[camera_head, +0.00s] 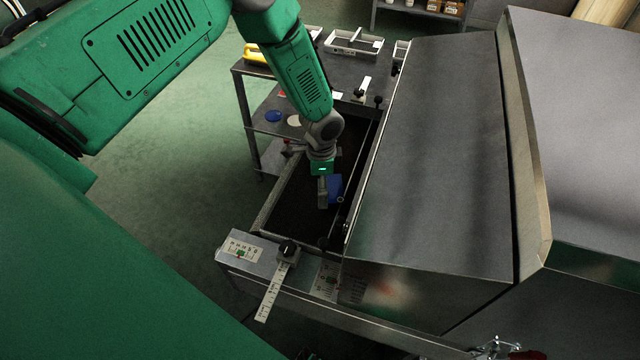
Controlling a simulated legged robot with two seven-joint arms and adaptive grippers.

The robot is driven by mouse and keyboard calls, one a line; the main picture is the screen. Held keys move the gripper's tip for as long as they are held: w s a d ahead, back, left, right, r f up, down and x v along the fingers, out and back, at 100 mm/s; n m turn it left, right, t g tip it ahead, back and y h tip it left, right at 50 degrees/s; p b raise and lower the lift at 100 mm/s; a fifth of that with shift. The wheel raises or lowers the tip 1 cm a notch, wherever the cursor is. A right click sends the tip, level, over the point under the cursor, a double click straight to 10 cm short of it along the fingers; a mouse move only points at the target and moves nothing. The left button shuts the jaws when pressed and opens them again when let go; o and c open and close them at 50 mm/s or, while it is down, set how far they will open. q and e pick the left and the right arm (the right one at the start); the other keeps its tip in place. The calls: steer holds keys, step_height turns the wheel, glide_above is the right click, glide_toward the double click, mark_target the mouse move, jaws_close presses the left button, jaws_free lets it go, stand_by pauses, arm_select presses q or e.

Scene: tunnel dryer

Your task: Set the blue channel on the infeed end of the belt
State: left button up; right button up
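The blue channel (335,184) is small in the head view. It is over the dark belt (290,205), near the right side rail. My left arm reaches down from the upper left. My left gripper (324,192) points down at the channel, with one grey finger right against its left side as seen here. The other finger is not clear, so I cannot tell whether the gripper is shut on the channel. I also cannot tell whether the channel rests on the belt or hangs just above it. My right gripper is not in view.
A grey dryer housing (430,150) stands close along the belt's right side. Behind the belt, a grey table (262,72) holds white trays (352,42) and a yellow item (254,54). Green floor is clear at left.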

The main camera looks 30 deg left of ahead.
arm_select(q)
steer(key=r, duration=0.5)
steer(key=shift+d+r+b, duration=0.25)
steer(key=shift+b, duration=0.05)
steer(key=shift+a+r, duration=0.15)
steer(key=shift+r, duration=2.8)
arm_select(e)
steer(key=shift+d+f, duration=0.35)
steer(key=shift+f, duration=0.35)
arm_select(q)
steer(key=shift+a+f, duration=0.15)
steer(key=shift+a, duration=0.4)
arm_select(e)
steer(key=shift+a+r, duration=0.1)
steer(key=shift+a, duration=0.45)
arm_select(q)
steer(key=shift+d, duration=0.1)
steer(key=shift+d, duration=0.35)
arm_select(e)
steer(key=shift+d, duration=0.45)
arm_select(q)
steer(key=shift+s, duration=0.1)
